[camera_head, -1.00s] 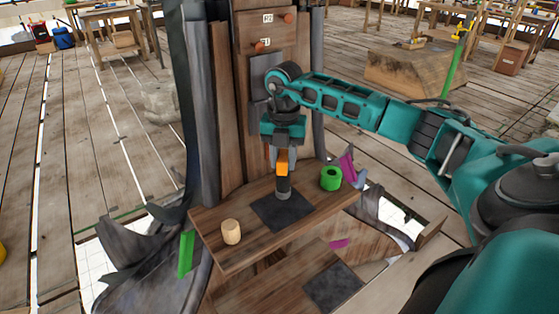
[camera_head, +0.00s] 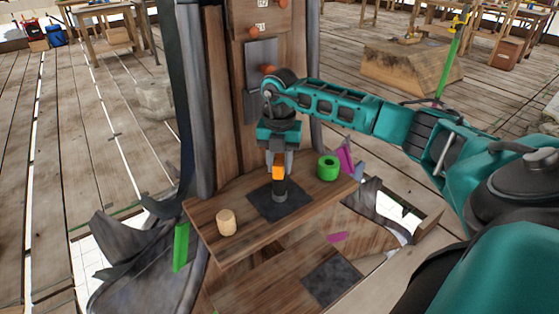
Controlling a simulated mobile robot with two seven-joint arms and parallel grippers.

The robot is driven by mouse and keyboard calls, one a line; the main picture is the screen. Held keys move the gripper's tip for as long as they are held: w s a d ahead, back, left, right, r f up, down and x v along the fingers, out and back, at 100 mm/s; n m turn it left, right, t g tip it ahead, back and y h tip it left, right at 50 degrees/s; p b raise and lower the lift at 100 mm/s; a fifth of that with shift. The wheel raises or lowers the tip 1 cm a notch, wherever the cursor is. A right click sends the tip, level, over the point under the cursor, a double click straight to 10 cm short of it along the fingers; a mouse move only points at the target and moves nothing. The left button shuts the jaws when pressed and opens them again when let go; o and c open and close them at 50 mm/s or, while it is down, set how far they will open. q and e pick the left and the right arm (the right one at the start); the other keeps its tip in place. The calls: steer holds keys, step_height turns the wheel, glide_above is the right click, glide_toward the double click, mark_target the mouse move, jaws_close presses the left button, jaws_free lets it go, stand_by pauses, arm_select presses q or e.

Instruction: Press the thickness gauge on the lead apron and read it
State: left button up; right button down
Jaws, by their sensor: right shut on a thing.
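The thickness gauge (camera_head: 279,183), with an orange upper part and a dark grey foot, stands upright on a dark grey square sheet, which looks like the lead apron piece (camera_head: 264,206), on the wooden shelf (camera_head: 215,249). My right gripper (camera_head: 279,163) points straight down and is shut on the top of the gauge. The foot appears to touch the dark sheet. Any reading on the gauge is too small to make out. My left gripper is out of view.
A pale wooden cylinder (camera_head: 226,222) stands left of the dark sheet, and a green ring-shaped roll (camera_head: 328,168) lies to the right. A second dark square (camera_head: 331,279) lies on the lower board. A post with orange pegs (camera_head: 254,31) rises behind.

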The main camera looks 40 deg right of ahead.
steer(key=c, duration=0.7)
jaws_free()
steer(key=shift+r, duration=0.1)
step_height(320, 180, up, 13)
steer(key=shift+f, duration=0.1)
steer(key=shift+a+f, duration=0.1)
steer(key=shift+a, duration=0.05)
